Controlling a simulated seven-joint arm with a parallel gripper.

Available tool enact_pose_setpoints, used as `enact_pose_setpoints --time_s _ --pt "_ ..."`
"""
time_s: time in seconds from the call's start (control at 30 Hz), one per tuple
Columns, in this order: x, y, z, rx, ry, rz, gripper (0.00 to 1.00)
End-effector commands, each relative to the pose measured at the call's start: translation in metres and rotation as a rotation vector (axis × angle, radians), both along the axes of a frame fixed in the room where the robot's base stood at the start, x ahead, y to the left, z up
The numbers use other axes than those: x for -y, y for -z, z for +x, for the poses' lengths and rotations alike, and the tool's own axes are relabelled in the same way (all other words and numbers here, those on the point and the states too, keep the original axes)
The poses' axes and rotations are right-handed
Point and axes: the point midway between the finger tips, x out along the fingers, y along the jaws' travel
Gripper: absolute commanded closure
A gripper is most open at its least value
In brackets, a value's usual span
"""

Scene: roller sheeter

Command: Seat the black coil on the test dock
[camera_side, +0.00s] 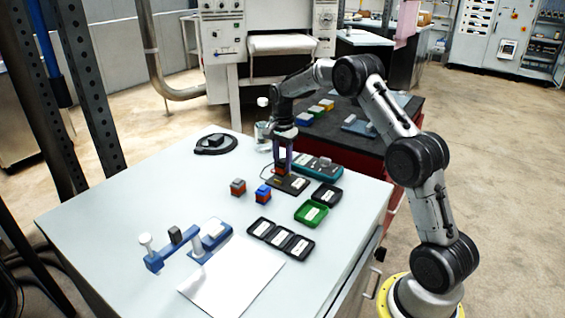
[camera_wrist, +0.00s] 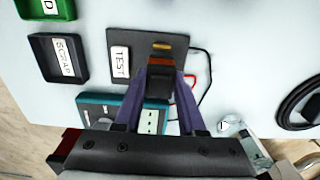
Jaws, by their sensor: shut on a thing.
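My gripper (camera_wrist: 160,92) is shut on the black coil (camera_wrist: 159,82), a small dark block with an orange-red band, held between two purple fingers. In the side view my gripper (camera_side: 283,168) points down at the dark test dock (camera_side: 296,185). In the wrist view the dock (camera_wrist: 140,40) is a dark plate with a white TEST label and a gold contact strip. The coil is over the plate, next to the gold strip. The fingers hide much of the coil, and I cannot tell whether its underside touches the dock.
A teal meter (camera_side: 322,168) with leads lies close behind the dock. A black SCRAP tray (camera_side: 327,195), a green tray (camera_side: 311,213) and black trays (camera_side: 281,239) lie in front. Grey (camera_side: 238,187) and blue (camera_side: 263,194) coils stand left. A blue fixture (camera_side: 175,250) stands near the front.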

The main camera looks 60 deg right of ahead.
Motion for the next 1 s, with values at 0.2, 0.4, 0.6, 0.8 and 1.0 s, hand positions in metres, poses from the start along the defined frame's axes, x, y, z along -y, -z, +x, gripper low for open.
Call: enact_pose_setpoints --time_s 0.2,0.4,0.6,0.8,1.0 --pt "0.000 0.005 0.000 0.000 0.000 0.000 1.00" --pt "0.000 0.010 0.000 -0.001 0.000 0.000 1.00" --pt "0.000 0.013 0.000 0.000 0.000 0.000 1.00" --pt "0.000 0.012 0.000 0.000 0.000 0.000 1.00" --pt "0.000 0.012 0.000 0.000 0.000 0.000 1.00"
